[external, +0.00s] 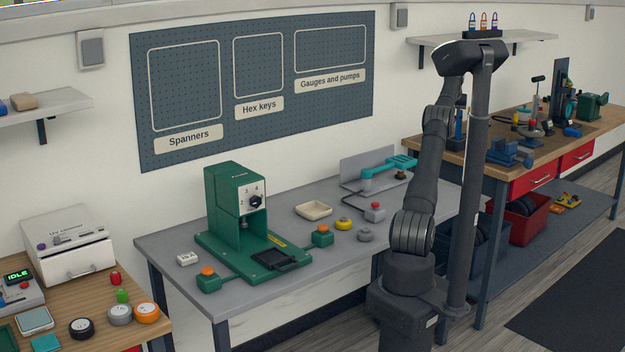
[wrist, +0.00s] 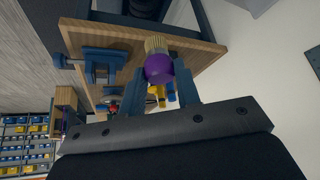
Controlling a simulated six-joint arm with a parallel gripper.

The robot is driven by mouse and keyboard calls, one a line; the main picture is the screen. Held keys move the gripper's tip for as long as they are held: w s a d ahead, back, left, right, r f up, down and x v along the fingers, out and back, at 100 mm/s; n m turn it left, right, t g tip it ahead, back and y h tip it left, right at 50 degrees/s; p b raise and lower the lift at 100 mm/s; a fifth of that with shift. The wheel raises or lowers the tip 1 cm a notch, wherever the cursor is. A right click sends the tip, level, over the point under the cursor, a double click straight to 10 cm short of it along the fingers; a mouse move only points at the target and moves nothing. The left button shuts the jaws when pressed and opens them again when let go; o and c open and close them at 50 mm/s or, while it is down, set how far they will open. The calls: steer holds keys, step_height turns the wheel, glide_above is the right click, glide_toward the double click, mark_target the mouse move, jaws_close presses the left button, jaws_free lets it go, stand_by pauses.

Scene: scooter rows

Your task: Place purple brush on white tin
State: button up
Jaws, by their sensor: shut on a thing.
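The purple brush (wrist: 159,69), a round purple body with tan bristles, sits between the two fingers of my gripper (wrist: 160,82) in the wrist view. My gripper is shut on it, with the bristles pointing away from the palm. Behind it the wooden bench (wrist: 208,50) and a blue vise (wrist: 102,66) show. In the external view my arm hides the gripper and brush. I cannot pick out a white tin for certain; a black tin (external: 82,328), a grey tin (external: 120,314) and an orange tin (external: 147,312) stand on the left table.
The right bench (external: 430,150) carries a blue vise (external: 510,152) and several tools. The grey middle table holds a green press (external: 236,205) and a cream dish (external: 313,210). A white box (external: 68,245) stands on the left table. A shelf (external: 490,40) hangs behind my arm.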

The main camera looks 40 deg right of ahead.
steer(key=shift+d+r, duration=0.1)
steer(key=shift+r, duration=0.3)
steer(key=w+a+r+n+t+y, duration=0.2)
steer(key=w+a+n, duration=0.3)
steer(key=w+a, duration=2.45)
steer(key=w+a+n+y, duration=0.1)
steer(key=w+a+n, duration=0.15)
steer(key=a, duration=1.55)
steer(key=w+a+n+y, duration=0.15)
steer(key=w+a, duration=0.25)
steer(key=a, duration=1.5)
steer(key=n+y, duration=0.3)
steer(key=n, duration=0.5)
glide_above(189, 256)
step_height(189, 256, down, 29)
